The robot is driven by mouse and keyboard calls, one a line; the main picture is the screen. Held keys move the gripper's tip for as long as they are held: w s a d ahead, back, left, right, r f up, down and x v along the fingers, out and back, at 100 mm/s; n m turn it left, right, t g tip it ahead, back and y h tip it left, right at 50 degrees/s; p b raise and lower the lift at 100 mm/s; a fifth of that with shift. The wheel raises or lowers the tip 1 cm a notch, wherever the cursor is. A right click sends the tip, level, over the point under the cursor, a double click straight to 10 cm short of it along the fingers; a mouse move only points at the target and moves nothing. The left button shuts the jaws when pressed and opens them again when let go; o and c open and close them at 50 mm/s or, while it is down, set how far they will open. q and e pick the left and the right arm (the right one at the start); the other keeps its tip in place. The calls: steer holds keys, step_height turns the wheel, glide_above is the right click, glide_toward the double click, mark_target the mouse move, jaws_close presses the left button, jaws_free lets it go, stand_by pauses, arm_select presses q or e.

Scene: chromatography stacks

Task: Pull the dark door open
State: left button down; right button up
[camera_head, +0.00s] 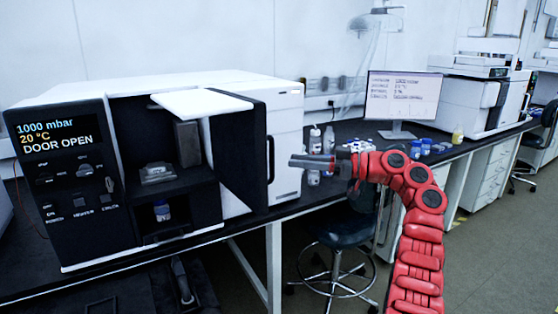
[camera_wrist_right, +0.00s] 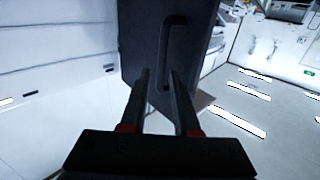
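The dark door (camera_head: 240,150) of the chamber on the left stands swung outward, and the chamber's display reads "DOOR OPEN". Its dark bar handle (camera_head: 271,158) is on the face turned to the right. My right gripper (camera_head: 298,161) is just right of the handle, pointing left at it, apart from it in the head view. In the right wrist view the door (camera_wrist_right: 140,45) and handle (camera_wrist_right: 172,50) are ahead of the fingers. The two fingers (camera_wrist_right: 159,75) are spread with nothing between them. My left gripper is not in view.
Bottles (camera_head: 314,150) stand on the bench behind my right gripper. A monitor (camera_head: 402,96) is farther right, and a stool (camera_head: 338,232) is below the bench.

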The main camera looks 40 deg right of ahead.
steer(key=v, duration=1)
